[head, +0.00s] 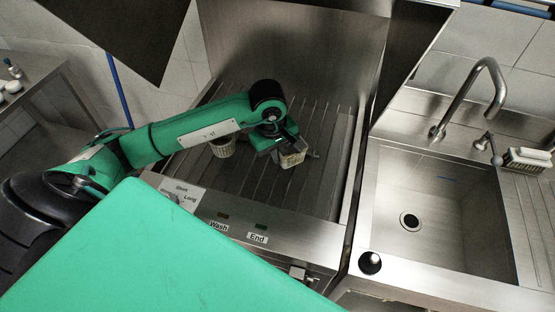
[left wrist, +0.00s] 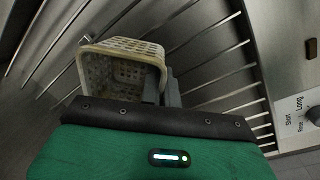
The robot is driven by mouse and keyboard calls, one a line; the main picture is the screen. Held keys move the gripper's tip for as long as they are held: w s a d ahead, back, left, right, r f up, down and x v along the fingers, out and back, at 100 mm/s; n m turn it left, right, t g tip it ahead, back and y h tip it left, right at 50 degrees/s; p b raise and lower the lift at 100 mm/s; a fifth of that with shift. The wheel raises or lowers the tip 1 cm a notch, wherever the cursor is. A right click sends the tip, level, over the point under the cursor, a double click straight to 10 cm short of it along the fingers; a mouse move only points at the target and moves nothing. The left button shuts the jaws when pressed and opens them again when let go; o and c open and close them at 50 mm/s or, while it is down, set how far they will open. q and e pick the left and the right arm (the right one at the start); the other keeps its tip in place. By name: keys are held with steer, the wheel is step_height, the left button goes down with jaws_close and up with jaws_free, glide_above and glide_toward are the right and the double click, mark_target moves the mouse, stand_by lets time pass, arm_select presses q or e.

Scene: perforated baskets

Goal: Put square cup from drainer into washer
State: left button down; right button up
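The square cup (head: 292,159) is a beige perforated basket. It is inside the open washer, over the slatted rack (head: 318,185). In the left wrist view the cup (left wrist: 108,72) shows its open top and lattice walls. My left gripper (head: 296,148) is at the cup, and its two grey fingers (left wrist: 162,90) are close together at the cup's right side wall, seemingly pinching it. Whether the cup's base touches the rack is hard to tell. The drainer (head: 536,200) is right of the sink. My right gripper is not in view.
A light-topped basket (head: 527,158) stands on the drainer. The sink (head: 440,200) with its tall tap (head: 490,85) lies right of the washer. The washer's front panel (head: 235,225) has labelled controls.

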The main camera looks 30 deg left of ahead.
mark_target(279, 169)
arm_select(q)
step_height(279, 169, down, 3)
steer(key=shift+s+r, duration=0.1)
steer(key=shift+r, duration=0.1)
steer(key=shift+f, duration=0.45)
steer(key=c, duration=2.1)
jaws_free()
steer(key=o, duration=0.4)
steer(key=shift+o, duration=0.3)
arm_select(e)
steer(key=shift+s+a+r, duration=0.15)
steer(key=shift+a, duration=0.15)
